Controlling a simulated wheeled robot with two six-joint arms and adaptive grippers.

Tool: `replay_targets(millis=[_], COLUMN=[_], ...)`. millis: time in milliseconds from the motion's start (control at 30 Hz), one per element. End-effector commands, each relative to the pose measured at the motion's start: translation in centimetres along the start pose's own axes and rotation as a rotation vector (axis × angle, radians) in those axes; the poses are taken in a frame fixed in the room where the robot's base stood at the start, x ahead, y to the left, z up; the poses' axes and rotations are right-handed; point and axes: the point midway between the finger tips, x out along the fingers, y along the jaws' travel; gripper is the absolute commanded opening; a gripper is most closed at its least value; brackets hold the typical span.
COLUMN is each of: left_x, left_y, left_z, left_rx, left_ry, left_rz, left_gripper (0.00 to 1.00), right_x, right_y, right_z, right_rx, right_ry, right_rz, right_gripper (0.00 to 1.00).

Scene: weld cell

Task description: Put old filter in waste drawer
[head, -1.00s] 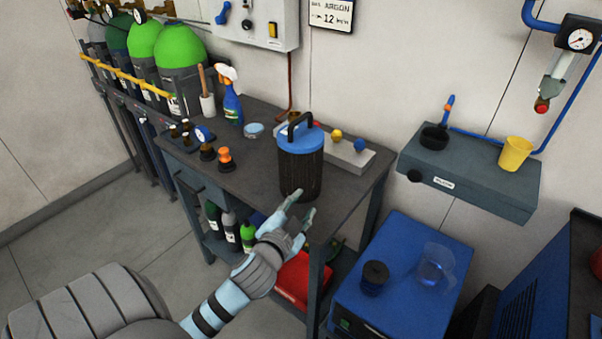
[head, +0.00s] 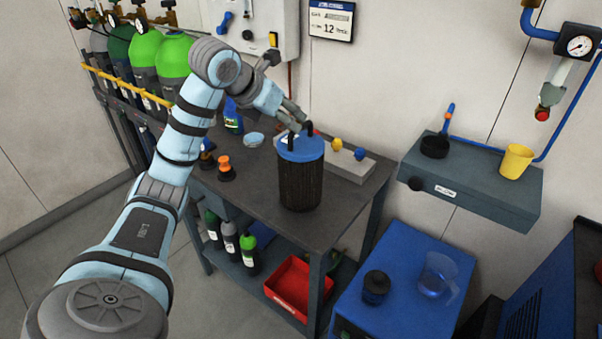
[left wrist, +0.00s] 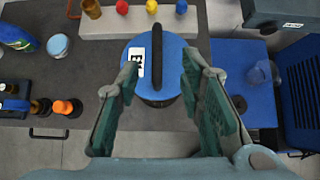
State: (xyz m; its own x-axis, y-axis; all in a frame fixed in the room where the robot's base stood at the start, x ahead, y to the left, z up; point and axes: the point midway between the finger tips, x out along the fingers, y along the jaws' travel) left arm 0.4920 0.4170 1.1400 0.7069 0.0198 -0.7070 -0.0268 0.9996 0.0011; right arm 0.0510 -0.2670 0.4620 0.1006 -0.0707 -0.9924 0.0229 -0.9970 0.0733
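The old filter, a dark ribbed cylinder (head: 300,188) with a blue lid and black top handle, stands upright on the workbench. My left gripper (head: 293,119) is above the lid at the handle, its arm reaching in from the left. In the left wrist view the blue lid (left wrist: 174,85) and its black handle (left wrist: 157,50) lie between the two parted fingers of my left gripper (left wrist: 161,72). The fingers are open, and I cannot tell whether they touch the handle. My right gripper is out of view. I cannot identify which drawer is the waste drawer; my arm covers part of the bench front.
A grey block with coloured knobs (head: 350,165) lies behind the filter. An orange-topped part (head: 225,167) and a round tin (head: 254,139) stand to its left. A red bin (head: 290,287) sits on the lower shelf. A grey wall box (head: 480,187) holds a yellow cup (head: 516,161).

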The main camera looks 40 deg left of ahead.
Motion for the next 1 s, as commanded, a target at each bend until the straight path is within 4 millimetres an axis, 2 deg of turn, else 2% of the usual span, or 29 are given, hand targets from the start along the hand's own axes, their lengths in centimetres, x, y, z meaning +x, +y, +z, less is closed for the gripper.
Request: replay_targets(millis=[33,233,400,500,667,900,1000], left_x=[1.2,3.9,7.2,8.1,8.1,8.1,8.1], left_y=[-0.1,0.1,0.3,0.4,0.4,0.4,0.4], left_z=[-0.1,0.0,0.0,0.1,0.1,0.1,0.1], left_rx=[-0.001,0.0,0.0,0.002,0.003,0.003,0.002], left_ry=[0.003,0.001,0.002,0.0,-0.001,-0.001,-0.001], left_rz=[-0.004,-0.004,-0.005,-0.004,-0.003,-0.003,-0.003], left_gripper=[0.35,0.35,0.35,0.35,0.35,0.0,0.0], right_x=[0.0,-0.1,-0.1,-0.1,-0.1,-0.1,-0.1], right_y=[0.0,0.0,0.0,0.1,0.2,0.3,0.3], right_z=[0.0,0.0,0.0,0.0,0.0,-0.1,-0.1], right_rx=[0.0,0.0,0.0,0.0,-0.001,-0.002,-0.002], right_ry=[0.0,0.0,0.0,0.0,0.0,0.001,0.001], right_rz=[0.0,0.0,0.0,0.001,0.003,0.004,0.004], right_gripper=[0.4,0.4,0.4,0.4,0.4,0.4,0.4])
